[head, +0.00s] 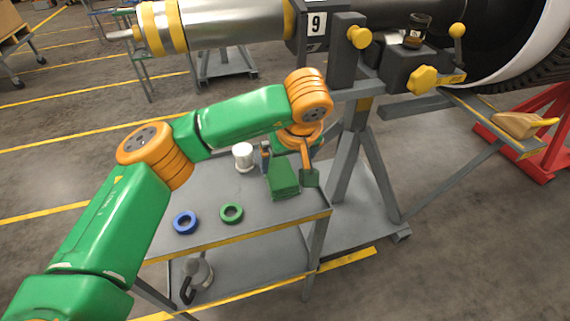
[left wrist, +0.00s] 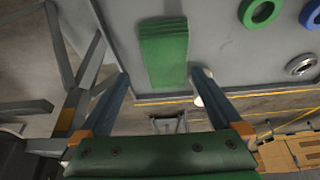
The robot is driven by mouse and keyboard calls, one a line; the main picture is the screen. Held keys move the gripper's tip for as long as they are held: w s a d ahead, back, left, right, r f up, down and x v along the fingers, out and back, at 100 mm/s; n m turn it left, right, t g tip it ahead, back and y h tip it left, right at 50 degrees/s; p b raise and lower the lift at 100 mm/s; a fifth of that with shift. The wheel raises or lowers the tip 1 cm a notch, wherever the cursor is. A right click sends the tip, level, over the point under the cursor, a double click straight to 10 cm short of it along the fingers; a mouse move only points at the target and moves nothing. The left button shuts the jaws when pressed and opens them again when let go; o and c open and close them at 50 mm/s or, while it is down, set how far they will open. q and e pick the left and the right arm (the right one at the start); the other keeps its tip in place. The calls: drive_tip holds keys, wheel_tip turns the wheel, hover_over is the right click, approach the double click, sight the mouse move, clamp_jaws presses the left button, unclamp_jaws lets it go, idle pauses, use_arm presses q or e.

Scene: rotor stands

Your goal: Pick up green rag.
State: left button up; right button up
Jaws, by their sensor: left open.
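The green rag (head: 284,177) is a folded block lying on the grey cart top near its right end. In the left wrist view the rag (left wrist: 164,54) lies flat, just beyond my fingertips and between their lines. My left gripper (head: 290,174) is open, with one finger on each side of the rag in the head view. I cannot tell the exact height of the fingers over the cart. My right gripper is not in view.
The grey cart top (head: 212,185) also holds a white roll (head: 243,156), a green ring (head: 231,213) and a blue ring (head: 185,222). A grey stand post (head: 350,165) rises close behind the right end. A large metal rotor (head: 235,24) lies above.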

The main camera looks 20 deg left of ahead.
sight(279, 171)
use_arm(q)
drive_tip(key=shift+s+a+f, duration=0.1)
drive_tip(key=shift+a+f, duration=0.7)
drive_tip(key=shift+f, duration=0.25)
drive_tip(key=x, duration=0.2)
drive_tip(key=shift+w+f, duration=0.3)
drive_tip(key=shift+w, duration=0.05)
drive_tip(key=shift+s+d+r, duration=0.1)
drive_tip(key=shift+s, duration=0.05)
drive_tip(key=c, duration=1.2)
wheel_tip(279, 171, up, 4)
drive_tip(key=shift+f, duration=0.2)
drive_tip(key=s+r, duration=0.3)
drive_tip(key=r, duration=0.1)
drive_tip(key=shift+s+r, duration=0.2)
drive_tip(key=shift+s, duration=0.15)
drive_tip(key=s+r, duration=0.1)
drive_tip(key=s, duration=0.2)
drive_tip(key=s+r, duration=0.2)
drive_tip(key=s, duration=0.1)
drive_tip(key=s+r, duration=0.2)
drive_tip(key=s, duration=0.2)
drive_tip(key=shift+d, duration=0.2)
